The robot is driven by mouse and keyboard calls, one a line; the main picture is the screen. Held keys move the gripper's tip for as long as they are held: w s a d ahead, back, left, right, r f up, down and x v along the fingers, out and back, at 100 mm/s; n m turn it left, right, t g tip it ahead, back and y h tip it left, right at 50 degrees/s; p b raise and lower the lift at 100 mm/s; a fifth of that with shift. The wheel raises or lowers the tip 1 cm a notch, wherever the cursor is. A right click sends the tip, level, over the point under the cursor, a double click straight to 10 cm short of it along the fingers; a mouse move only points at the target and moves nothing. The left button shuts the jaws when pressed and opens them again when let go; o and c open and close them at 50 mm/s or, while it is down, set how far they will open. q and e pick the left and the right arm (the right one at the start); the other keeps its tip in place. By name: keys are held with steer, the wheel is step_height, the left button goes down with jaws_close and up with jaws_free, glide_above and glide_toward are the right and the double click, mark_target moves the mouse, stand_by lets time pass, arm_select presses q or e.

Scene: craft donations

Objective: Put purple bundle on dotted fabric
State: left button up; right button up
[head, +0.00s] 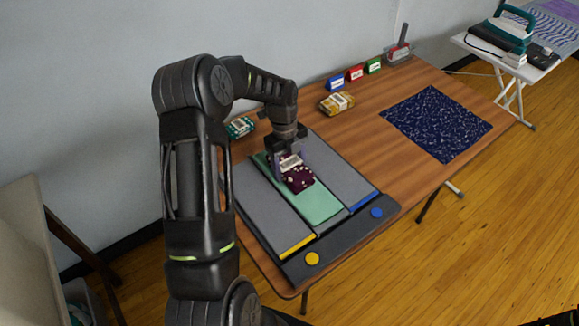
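The purple bundle (299,181), dark with light spots and a pale label, is on the green centre strip of the grey board on the table. My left gripper (289,165) points down over the bundle, with its fingers at the bundle's far part. I cannot tell whether the fingers are shut on it or only around it. The dotted fabric (437,122), a dark blue square with small pale specks, lies flat and bare on the right part of the table. My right gripper is not in view.
The grey board (353,227) has yellow and blue buttons. A mustard bundle (337,104) and a green bundle (240,127) lie towards the wall. Small blue, red and green labelled blocks (356,73) stand behind. An ironing board (482,52) with an iron stands beyond the right end.

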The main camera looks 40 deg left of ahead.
mark_target(285, 159)
arm_select(q)
steer(key=o, duration=0.4)
steer(key=shift+s+f, duration=0.45)
steer(key=shift+f, duration=0.2)
steer(key=shift+r+p, duration=0.5)
steer(key=shift+r, duration=0.1)
steer(key=shift+w+a+r, duration=0.1)
steer(key=shift+a+r, duration=0.1)
steer(key=shift+r, duration=0.05)
step_height(285, 159, up, 12)
steer(key=w+a+b, duration=0.1)
steer(key=shift+a+b, duration=0.2)
steer(key=shift+b, duration=0.2)
